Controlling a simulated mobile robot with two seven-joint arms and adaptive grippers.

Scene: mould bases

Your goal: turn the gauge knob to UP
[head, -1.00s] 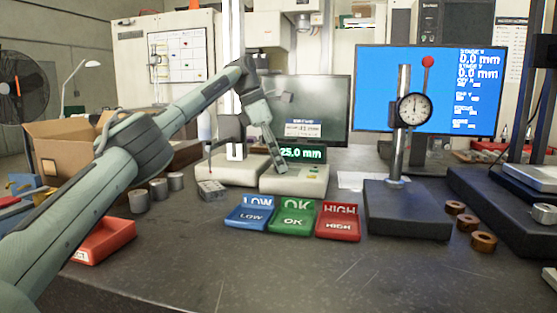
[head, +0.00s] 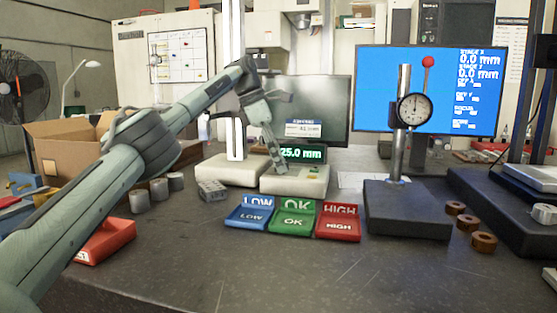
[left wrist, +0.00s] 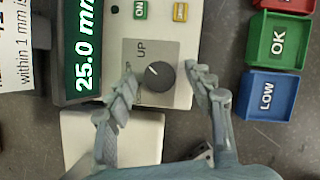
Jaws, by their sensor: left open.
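The gauge knob (left wrist: 155,75) is dark and round with a short white mark, on a grey plate beside the printed word UP (left wrist: 141,51). In the left wrist view the mark points up and to the left, roughly towards UP. My left gripper (left wrist: 161,80) is open, with one finger on each side of the knob; I cannot tell whether either touches it. The gauge's green display (head: 303,153) reads 25.0 mm; its pale base (head: 296,183) is under my left gripper (head: 279,168) in the head view. There the knob is too small to make out. My right gripper is not in view.
Blue LOW (head: 250,214), green OK (head: 293,222) and red HIGH (head: 338,225) trays lie in front of the gauge. A dial stand (head: 405,212) is to the right. Metal cylinders (head: 158,190) and a red tray (head: 106,243) are at left. The front table is clear.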

